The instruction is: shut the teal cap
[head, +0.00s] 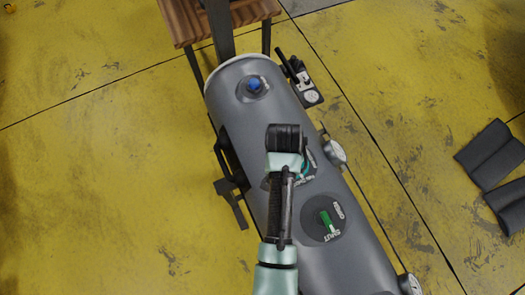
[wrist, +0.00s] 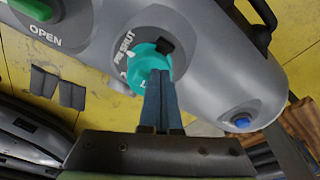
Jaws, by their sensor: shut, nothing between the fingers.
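The teal cap (wrist: 146,68) sits on the grey boat tube (wrist: 215,60), with a black lug (wrist: 165,45) at its edge and "SHUT" lettering beside it in the wrist view. In the head view only a sliver of the teal cap (head: 306,170) shows beside my arm. My gripper (wrist: 160,74) is shut and empty, its fingertips over the near side of the cap. Whether they touch it I cannot tell. The head view hides my fingers behind my wrist.
A green handle (head: 327,221) and a blue cap (head: 254,85) sit on the same tube. Gauges (head: 334,152) and a black fitting (head: 300,80) line its right side. A wooden slatted stand (head: 187,20) is at the top. Black pads (head: 490,155) lie on the yellow floor.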

